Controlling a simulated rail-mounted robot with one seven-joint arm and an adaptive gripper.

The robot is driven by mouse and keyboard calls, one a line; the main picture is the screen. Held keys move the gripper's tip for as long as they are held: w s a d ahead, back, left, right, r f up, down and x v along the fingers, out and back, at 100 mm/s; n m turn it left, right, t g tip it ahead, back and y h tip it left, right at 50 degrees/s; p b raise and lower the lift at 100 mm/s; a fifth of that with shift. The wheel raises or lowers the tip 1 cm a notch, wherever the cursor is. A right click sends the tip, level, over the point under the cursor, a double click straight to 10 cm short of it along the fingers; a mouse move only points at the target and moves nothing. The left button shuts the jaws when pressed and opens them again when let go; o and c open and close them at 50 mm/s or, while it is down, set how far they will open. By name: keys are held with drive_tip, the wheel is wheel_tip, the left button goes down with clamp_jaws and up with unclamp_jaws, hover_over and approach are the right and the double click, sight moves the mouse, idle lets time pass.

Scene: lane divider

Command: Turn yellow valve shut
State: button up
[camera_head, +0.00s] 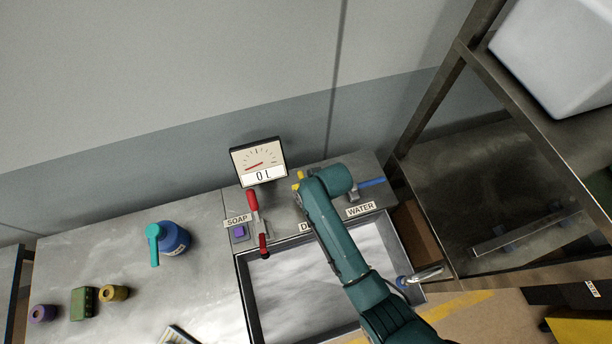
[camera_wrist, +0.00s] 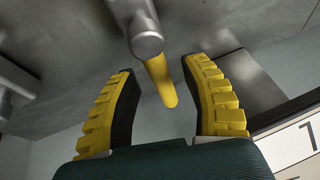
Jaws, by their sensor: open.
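The yellow valve handle (camera_wrist: 160,82) shows in the wrist view as a short bar reaching out from a round metal valve body (camera_wrist: 147,40). My gripper (camera_wrist: 158,68) is open, with one yellow-and-black finger on each side of the handle. A gap shows on both sides, so the fingers look apart from it. In the head view my green arm reaches over the basin to the valve panel and hides most of this spot. A small yellow patch (camera_head: 299,177) shows left of the arm; I cannot tell if it is handle or finger.
A red lever (camera_head: 253,202) stands by the SOAP label, left of my arm. A blue handle (camera_head: 371,182) is close on the right, above the WATER label. A gauge (camera_head: 258,163) stands behind. A basin (camera_head: 246,292) lies below; a blue bottle (camera_head: 174,239) stands left.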

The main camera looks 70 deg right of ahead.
drive_tip(key=shift+c, duration=0.3)
clamp_jaws()
